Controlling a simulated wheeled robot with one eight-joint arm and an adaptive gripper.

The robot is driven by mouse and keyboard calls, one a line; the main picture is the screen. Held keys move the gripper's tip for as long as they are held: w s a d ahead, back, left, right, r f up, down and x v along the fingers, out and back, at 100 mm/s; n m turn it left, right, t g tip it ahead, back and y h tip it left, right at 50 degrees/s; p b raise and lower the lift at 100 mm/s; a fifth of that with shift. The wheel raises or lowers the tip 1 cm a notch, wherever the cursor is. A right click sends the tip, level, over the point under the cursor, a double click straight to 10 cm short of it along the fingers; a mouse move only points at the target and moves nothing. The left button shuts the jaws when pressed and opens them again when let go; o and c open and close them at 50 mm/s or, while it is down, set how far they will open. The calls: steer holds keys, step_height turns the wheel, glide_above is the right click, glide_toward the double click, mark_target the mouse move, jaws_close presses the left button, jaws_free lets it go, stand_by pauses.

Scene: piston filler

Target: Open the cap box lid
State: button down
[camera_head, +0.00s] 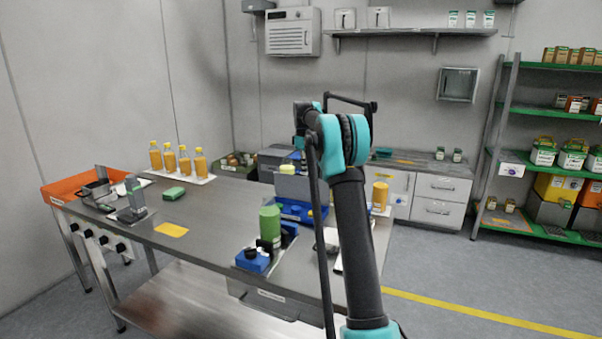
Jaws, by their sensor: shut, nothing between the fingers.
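My arm rises through the middle of the view, with its dark and teal elbow in front of the table. I cannot make out my gripper; the far end of the arm is hidden behind the elbow. A blue box (290,208) with small blue and yellow pieces stands on the table's right part, partly hidden by my arm. I cannot tell for sure whether it is the cap box, and no lid is clear on it. A grey block (291,184) with a yellow-green top stands just behind it.
The steel table (215,222) also carries a green cylinder (270,224), a blue block with a black knob (251,259), several orange bottles (184,161), a green sponge (174,193) and a yellow card (171,230). An orange tray (62,190) is at left. Floor is clear at right.

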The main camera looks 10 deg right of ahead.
steer(key=shift+w+d+f, duration=0.95)
steer(key=shift+w+f, duration=0.1)
steer(key=shift+f, duration=0.1)
steer(key=shift+w+d, duration=0.2)
steer(key=shift+d, duration=0.05)
steer(key=c, duration=2.2)
jaws_free()
steer(key=o, duration=0.9)
steer(key=shift+w+d+f, duration=0.1)
steer(key=shift+w+f, duration=0.25)
steer(key=shift+o, duration=0.2)
steer(key=shift+r, duration=0.15)
steer(key=shift+c, duration=0.4)
